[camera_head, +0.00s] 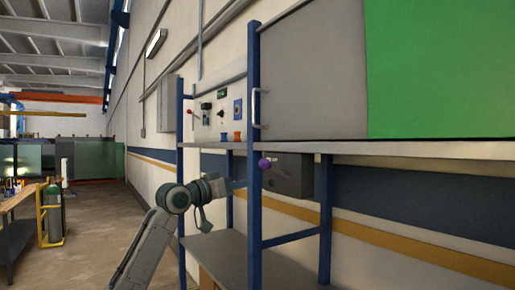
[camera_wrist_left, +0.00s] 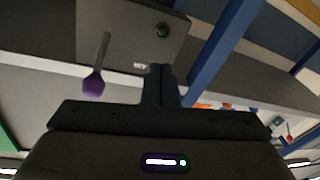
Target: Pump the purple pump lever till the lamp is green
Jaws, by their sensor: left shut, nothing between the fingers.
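The purple pump lever knob (camera_head: 264,163) sticks out from a dark grey box (camera_head: 292,178) under the shelf. In the left wrist view the purple knob (camera_wrist_left: 93,85) is at the end of a grey rod, left of the fingers and apart from them. A round lamp (camera_wrist_left: 162,30) on the box face looks dark with a faint green tint; I cannot tell if it is lit. My left gripper (camera_head: 238,184) is left of the knob, partly behind the blue post. In the wrist view its fingers (camera_wrist_left: 160,72) are shut and empty. My right gripper is not in view.
Blue posts (camera_head: 255,200) frame the rack, one close by the knob. Above the shelf (camera_head: 400,149) are a grey door and a green panel (camera_head: 440,65). A lower shelf (camera_head: 225,250) lies below my gripper.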

